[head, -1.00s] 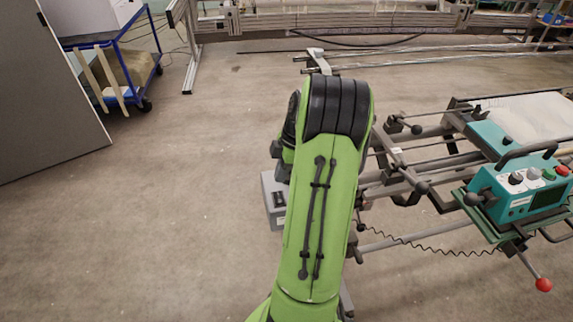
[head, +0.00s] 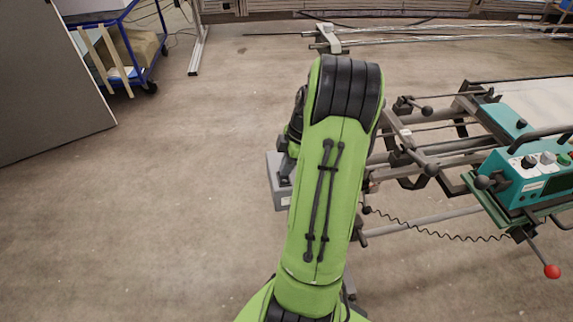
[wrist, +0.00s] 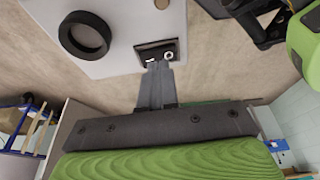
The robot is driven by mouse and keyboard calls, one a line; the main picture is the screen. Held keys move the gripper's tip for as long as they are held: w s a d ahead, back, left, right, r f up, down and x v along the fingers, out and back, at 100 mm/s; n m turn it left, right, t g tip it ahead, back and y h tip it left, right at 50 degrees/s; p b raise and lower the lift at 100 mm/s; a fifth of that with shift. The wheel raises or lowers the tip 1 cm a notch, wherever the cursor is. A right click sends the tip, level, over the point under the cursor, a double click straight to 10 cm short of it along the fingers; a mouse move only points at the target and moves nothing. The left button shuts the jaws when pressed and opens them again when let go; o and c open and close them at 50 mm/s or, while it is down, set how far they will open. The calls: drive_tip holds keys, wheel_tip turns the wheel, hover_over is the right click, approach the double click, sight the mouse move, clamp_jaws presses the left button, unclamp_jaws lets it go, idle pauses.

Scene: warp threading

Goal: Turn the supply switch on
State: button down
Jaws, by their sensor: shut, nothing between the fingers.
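The supply switch (wrist: 166,50) is a black rocker with white marks, set in a light grey box (wrist: 115,61). In the wrist view it is at top centre. My gripper (wrist: 158,66) is shut and empty, with its fingertips at the near edge of the switch, overlapping it in the picture. I cannot tell whether they touch it or which way the rocker is tipped. In the head view the grey box (head: 277,192) stands left of my green arm, which hides part of it. My gripper (head: 287,172) comes down over its upper face.
A black ring (wrist: 85,34) sits on the box face left of the switch. Right of my arm is a metal frame with a teal control box (head: 528,180) and a red-knobbed lever (head: 552,271). A blue cart (head: 130,50) stands at back left. The floor on the left is clear.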

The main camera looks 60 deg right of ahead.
drive_tip(key=p+v, duration=0.6)
drive_tip(key=v, duration=0.9)
drive_tip(key=shift+r, duration=0.35)
drive_tip(key=shift+s, duration=0.1)
